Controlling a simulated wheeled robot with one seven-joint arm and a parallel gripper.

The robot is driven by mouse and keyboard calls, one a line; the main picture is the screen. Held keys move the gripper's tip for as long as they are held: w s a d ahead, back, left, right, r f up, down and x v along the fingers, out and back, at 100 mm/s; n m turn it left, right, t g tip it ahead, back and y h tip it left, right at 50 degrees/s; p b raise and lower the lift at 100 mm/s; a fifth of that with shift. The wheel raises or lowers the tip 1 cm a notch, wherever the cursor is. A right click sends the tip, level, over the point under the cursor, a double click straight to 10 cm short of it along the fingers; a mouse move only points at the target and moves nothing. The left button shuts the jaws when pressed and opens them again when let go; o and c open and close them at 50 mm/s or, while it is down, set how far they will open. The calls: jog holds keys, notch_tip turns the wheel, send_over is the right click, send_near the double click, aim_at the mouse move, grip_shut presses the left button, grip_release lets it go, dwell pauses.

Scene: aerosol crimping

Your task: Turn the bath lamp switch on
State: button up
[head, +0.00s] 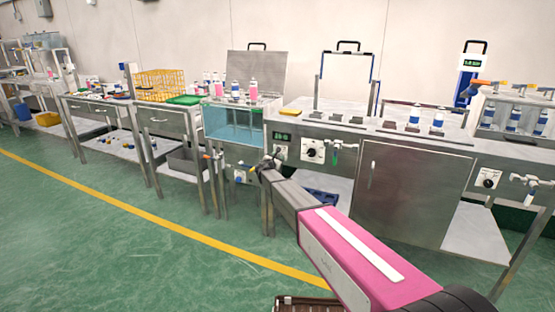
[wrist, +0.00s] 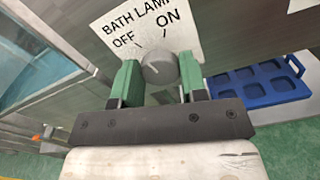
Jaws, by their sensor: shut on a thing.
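The bath lamp switch is a round grey knob (wrist: 158,70) below a white plate (wrist: 125,28) marked BATH LAMP, OFF and ON. In the wrist view my gripper (wrist: 160,66) has its two green fingers on either side of the knob, shut on it. A faint pale line on the knob seems to lean toward OFF, but this is hard to read. In the head view my gripper (head: 270,163) is at the front panel by the white plate (head: 281,152); the knob is hidden there behind my gripper.
A glass-sided water bath (head: 230,122) stands just left of the panel. A second dial (head: 313,151) and a small tap are to the right. A blue tray (wrist: 250,84) lies on the lower shelf. The green floor in front is open.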

jog(key=shift+d+m, duration=0.1)
jog(key=shift+m, duration=3.8)
jog(key=shift+s+m, duration=0.1)
jog(key=shift+m, duration=0.2)
jog(key=o, duration=0.9)
jog(key=v, duration=1)
jog(key=shift+s, duration=0.35)
